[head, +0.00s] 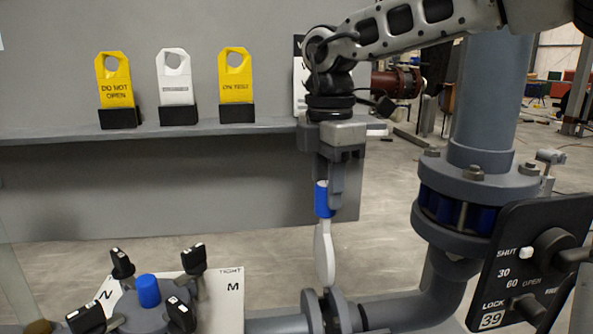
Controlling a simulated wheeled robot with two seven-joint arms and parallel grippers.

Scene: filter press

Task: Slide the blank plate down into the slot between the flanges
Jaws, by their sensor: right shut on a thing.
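The blank plate (324,256) is a white, thin paddle seen nearly edge-on, with a blue grip (322,197) at its top. My right gripper (332,200) points down and is shut on the blue grip. The plate hangs roughly upright above the pair of grey flanges (315,311) on the horizontal pipe at the bottom of the view. Its lower end is close to the top of the gap between the flanges; I cannot tell whether it touches or has entered. The lower part of the flanges is cut off by the picture edge. My left gripper is not in view.
A grey pipe elbow (440,290) and a bolted vertical flange (478,190) stand close on the right, behind a black lever panel (528,265). A clamp hub with a blue cap (148,291) is at lower left. Several tags stand on a shelf (60,134) behind.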

